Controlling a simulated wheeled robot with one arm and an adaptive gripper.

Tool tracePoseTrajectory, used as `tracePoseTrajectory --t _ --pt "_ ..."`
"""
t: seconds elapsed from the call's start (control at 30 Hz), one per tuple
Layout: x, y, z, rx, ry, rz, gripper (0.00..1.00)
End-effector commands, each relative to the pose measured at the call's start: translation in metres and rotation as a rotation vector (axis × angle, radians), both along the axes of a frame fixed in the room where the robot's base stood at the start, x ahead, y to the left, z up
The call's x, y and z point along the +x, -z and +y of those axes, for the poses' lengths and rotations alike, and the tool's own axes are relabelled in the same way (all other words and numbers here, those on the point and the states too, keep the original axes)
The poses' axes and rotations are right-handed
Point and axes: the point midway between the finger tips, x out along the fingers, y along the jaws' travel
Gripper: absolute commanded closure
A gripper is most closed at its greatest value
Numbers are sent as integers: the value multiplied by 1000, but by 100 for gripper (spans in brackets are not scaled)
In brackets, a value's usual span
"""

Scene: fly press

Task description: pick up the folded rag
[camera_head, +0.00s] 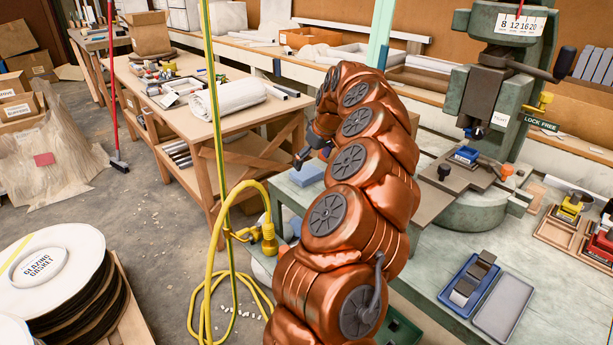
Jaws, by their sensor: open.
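A light blue folded piece that looks like the folded rag (307,174) lies on the left end of the green-grey bench (420,285), partly behind my copper-coloured arm. My gripper (303,158) shows as small dark fingers at the far side of the arm, just above the rag in the picture. It is open, with nothing seen between its fingers. My arm hides part of the gripper. I cannot tell how much height lies between the fingers and the rag.
A green fly press (482,110) stands on the bench at the right. A blue tray (468,292) and a grey tray (500,304) lie in front of it. A yellow hose (216,250) hangs left of the bench. A wooden workbench (200,120) stands behind.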

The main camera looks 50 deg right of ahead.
Motion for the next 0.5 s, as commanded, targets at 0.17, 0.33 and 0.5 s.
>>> tracePoseTrajectory --t 0.17,0.33,0.5 --pt "7 18 1 1 -3 2 0" --pt "15 40 -1 2 -1 3 0" --pt "18 45 -1 -1 0 -1 0"
